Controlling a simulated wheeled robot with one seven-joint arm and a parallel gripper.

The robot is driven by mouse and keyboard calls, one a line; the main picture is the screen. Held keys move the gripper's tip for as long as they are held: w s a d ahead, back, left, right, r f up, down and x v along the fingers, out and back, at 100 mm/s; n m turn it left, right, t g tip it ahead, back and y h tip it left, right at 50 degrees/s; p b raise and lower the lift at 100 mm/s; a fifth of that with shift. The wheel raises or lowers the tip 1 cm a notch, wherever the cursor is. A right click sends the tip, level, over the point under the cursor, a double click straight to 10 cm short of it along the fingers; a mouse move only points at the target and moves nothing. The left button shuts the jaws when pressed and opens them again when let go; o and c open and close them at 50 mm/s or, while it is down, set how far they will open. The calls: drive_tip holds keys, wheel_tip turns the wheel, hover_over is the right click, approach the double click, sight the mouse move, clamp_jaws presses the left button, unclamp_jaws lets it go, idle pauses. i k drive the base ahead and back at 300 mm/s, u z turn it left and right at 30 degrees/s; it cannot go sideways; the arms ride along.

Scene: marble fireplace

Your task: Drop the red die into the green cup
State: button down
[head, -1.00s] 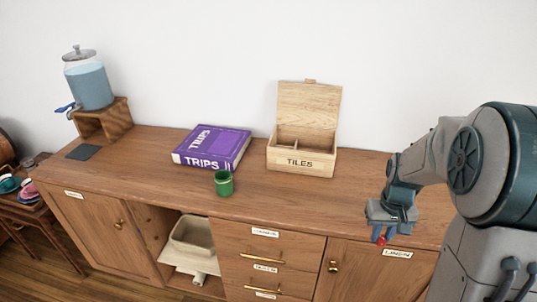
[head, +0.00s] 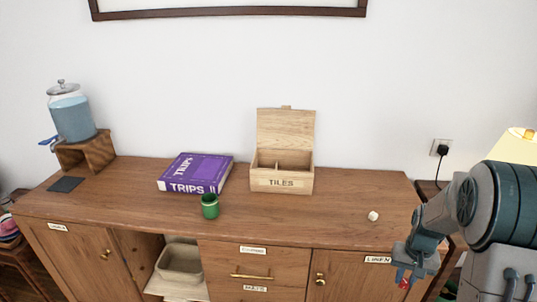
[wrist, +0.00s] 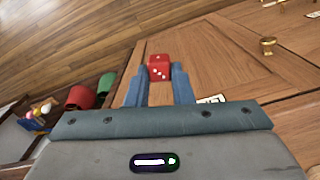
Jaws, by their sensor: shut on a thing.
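The red die (wrist: 159,68) is between the blue fingertips of my gripper (wrist: 159,84) in the wrist view, and the gripper is shut on it. In the head view my gripper (head: 408,276) is at the lower right, in front of the sideboard's right end, with a bit of the red die (head: 404,283) showing. The green cup (head: 209,207) stands upright on the sideboard top, near its front edge, well to the left of my gripper. The inside of the cup is mostly hidden.
On the sideboard (head: 300,213) are a purple book (head: 195,173), an open wooden TILES box (head: 282,181) with its lid up, a small white object (head: 373,216) and a water dispenser (head: 73,115) on a wooden stand. The top between cup and white object is clear.

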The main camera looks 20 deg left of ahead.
sight(213, 213)
drive_tip(key=z, duration=2.5)
drive_tip(key=k, duration=1.7)
drive_tip(key=u, duration=1.7)
